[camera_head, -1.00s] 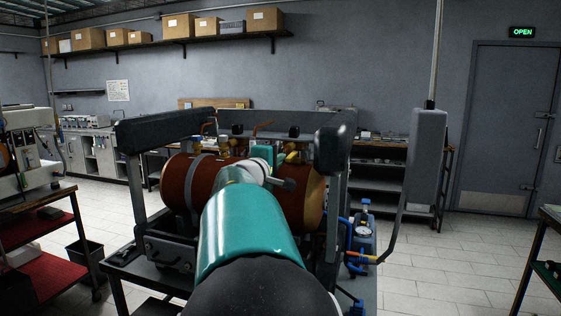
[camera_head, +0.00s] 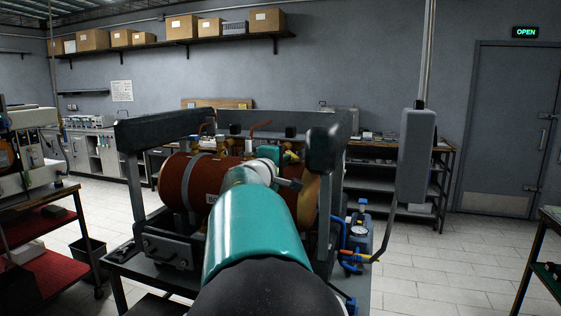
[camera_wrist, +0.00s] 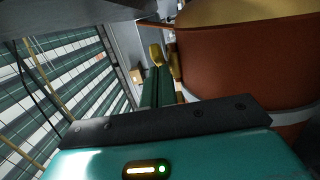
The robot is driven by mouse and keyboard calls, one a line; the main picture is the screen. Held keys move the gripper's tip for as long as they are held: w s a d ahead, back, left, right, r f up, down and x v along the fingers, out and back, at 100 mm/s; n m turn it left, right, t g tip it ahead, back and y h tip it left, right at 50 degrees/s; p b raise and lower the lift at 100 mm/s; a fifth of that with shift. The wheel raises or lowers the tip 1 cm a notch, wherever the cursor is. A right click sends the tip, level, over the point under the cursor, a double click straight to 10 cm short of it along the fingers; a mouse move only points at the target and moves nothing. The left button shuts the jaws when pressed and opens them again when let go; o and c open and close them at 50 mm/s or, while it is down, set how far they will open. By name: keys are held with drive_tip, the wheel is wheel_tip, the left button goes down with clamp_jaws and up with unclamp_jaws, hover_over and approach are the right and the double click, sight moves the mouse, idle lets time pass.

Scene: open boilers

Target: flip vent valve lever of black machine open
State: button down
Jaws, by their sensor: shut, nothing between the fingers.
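The black machine (camera_head: 165,130) has a black frame around a red-brown boiler drum (camera_head: 185,182) and stands in the middle of the head view. The drum (camera_wrist: 230,65) fills the upper right of the wrist view. A small yellow part (camera_wrist: 156,54) shows just beyond my fingertips; I cannot tell whether it is the vent valve lever. My gripper (camera_wrist: 157,75) is shut and empty, beside the drum and pointing at the yellow part. In the head view my arm mostly hides it.
A black frame post with a rounded end (camera_head: 324,150) stands close right of my arm. A grey box on a pole (camera_head: 416,155) and a pressure gauge with blue fittings (camera_head: 359,230) are farther right. Open tiled floor (camera_head: 440,260) lies to the right.

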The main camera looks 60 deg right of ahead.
sight(298, 160)
drive_tip(key=shift+s+d, duration=0.45)
drive_tip(key=shift+s, duration=0.3)
drive_tip(key=shift+s+d, duration=0.4)
drive_tip(key=shift+s, duration=0.3)
drive_tip(key=a, duration=1.3)
drive_tip(key=shift+s+a, duration=0.35)
drive_tip(key=shift+a, duration=0.05)
